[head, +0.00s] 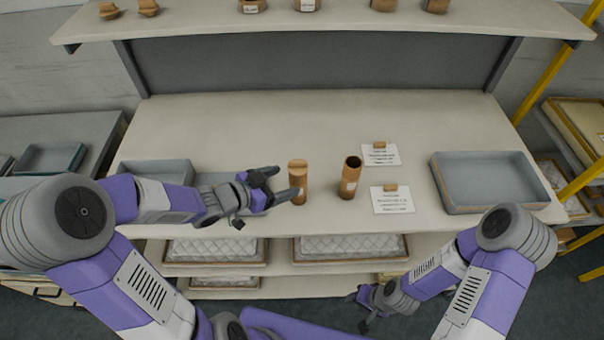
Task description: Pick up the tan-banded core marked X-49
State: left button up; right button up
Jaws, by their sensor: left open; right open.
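Two upright brown cores stand on the table. The left core (299,184) has a paler tan upper part and no label that I can see. I cannot read X-49 on either. My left gripper (287,181) is open, just left of the left core, its fingers pointing at it; one fingertip overlaps the core's lower left edge, and I cannot tell if they touch. My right gripper (358,312) is open and empty, low in front of the table.
Two printed cards (393,207) (387,160) with small brown pieces lie right of the cores. A grey tray (440,192) stands at the right, a grey bin (155,170) at the left. A shelf (330,18) above holds several cores. Padded trays (350,262) lie below.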

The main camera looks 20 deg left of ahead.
aim_at(291, 181)
pick_arm(q)
jog(key=shift+w+d+f+b, duration=0.25)
jog(key=shift+d+f+b, duration=0.2)
jog(key=shift+d, duration=0.2)
jog(key=b+x, duration=0.2)
jog(key=x, duration=0.1)
jog(key=shift+w+d+f, duration=0.1)
jog(key=shift+w+d, duration=0.15)
jog(key=shift+w, duration=0.05)
jog(key=shift+w+d, duration=0.25)
jog(key=shift+w, duration=0.1)
pick_arm(e)
jog(key=f, duration=0.3)
jog(key=shift+s, duration=0.4)
pick_arm(q)
jog(key=c, duration=1)
